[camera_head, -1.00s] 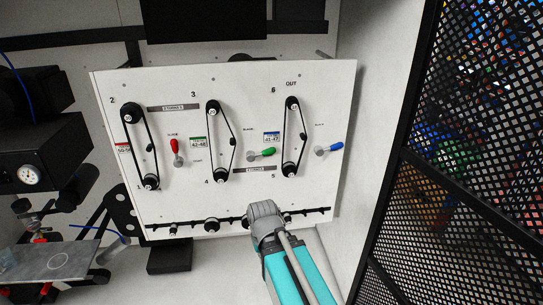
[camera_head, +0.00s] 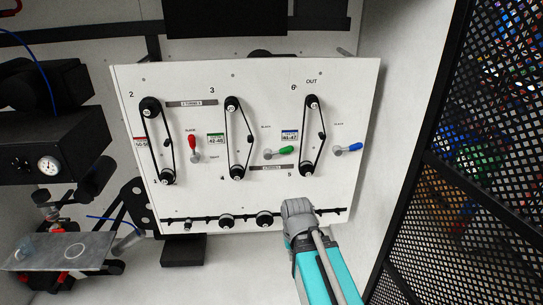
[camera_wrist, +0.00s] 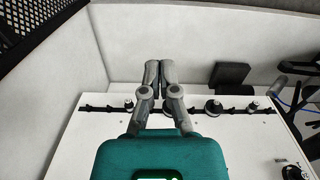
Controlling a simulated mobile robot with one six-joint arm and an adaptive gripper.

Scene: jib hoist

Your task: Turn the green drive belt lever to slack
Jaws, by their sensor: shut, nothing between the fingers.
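The green lever (camera_head: 286,150) is on the white panel, between the middle belt (camera_head: 238,138) and the right belt (camera_head: 314,136). Its handle points right from a grey pivot, slightly upward. A small label above it appears to read SLACK (camera_head: 266,127). My gripper (camera_wrist: 158,66) shows in the wrist view with its fingers together and nothing between them. It is apart from the levers, near the panel's lower rail in that view. In the head view my arm reaches up to the panel's lower edge, below the green lever; the fingertips cannot be made out there.
The red lever (camera_head: 192,142) points up and the blue lever (camera_head: 354,147) points right. A black rail (camera_head: 205,223) with several round knobs runs along the panel's lower edge. A black mesh fence (camera_head: 470,190) stands at right. A gauge box (camera_head: 48,150) and metal plate (camera_head: 60,251) are at left.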

